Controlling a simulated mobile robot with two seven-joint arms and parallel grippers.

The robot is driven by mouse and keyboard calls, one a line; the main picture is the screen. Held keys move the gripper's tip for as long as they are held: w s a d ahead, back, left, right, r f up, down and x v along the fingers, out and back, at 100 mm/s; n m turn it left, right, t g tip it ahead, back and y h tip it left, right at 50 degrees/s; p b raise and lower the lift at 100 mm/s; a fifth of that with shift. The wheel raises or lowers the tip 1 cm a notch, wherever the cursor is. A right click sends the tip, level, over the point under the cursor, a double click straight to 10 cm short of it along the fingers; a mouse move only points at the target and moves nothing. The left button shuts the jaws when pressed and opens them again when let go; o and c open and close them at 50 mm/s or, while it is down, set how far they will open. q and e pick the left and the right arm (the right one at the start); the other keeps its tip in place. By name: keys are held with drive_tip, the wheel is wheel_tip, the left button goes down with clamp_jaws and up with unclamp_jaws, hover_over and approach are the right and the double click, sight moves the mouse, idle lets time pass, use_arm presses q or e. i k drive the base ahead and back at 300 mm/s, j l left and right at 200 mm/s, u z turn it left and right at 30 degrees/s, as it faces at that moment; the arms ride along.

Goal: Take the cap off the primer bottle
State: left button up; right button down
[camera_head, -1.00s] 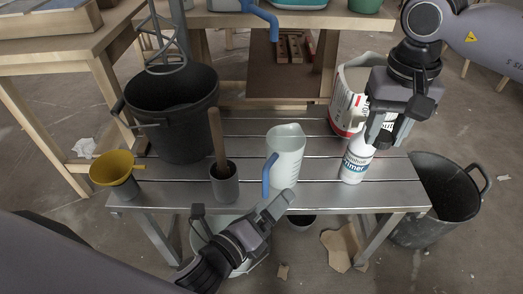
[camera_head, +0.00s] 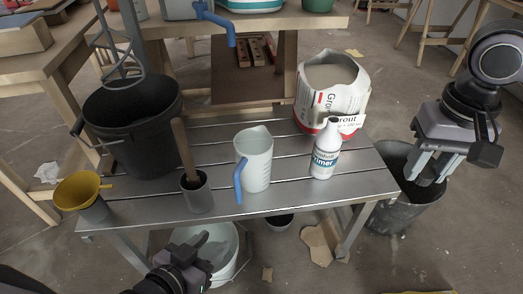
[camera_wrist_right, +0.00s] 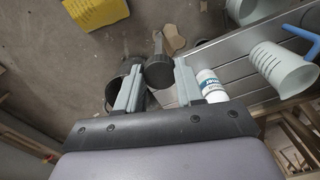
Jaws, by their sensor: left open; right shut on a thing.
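The primer bottle (camera_head: 325,152), white with a blue-lettered label, stands upright on the slatted metal bench (camera_head: 290,188). Its narrow white neck shows bare, with no cap on it. My right gripper (camera_head: 431,170) is well to the right of the bottle, off the bench and above a black bucket. It is shut on a dark round thing, seemingly the cap (camera_wrist_right: 158,74), which shows between the fingers in the right wrist view. The bottle also shows there (camera_wrist_right: 211,86), partly hidden by a finger. My left gripper (camera_head: 188,258) is open and empty, low in front of the bench.
A white jug (camera_head: 256,165) stands left of the bottle and a grout sack (camera_head: 328,98) behind it. A grey pot (camera_head: 197,195) with a stick, a large black bucket (camera_head: 130,128) and a yellow funnel (camera_head: 77,191) are further left. The bench's right front is clear.

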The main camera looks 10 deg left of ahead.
sight(329, 141)
drive_tip(key=k+u, duration=0.15)
drive_tip(key=u, duration=1.35)
drive_tip(key=i, duration=0.45)
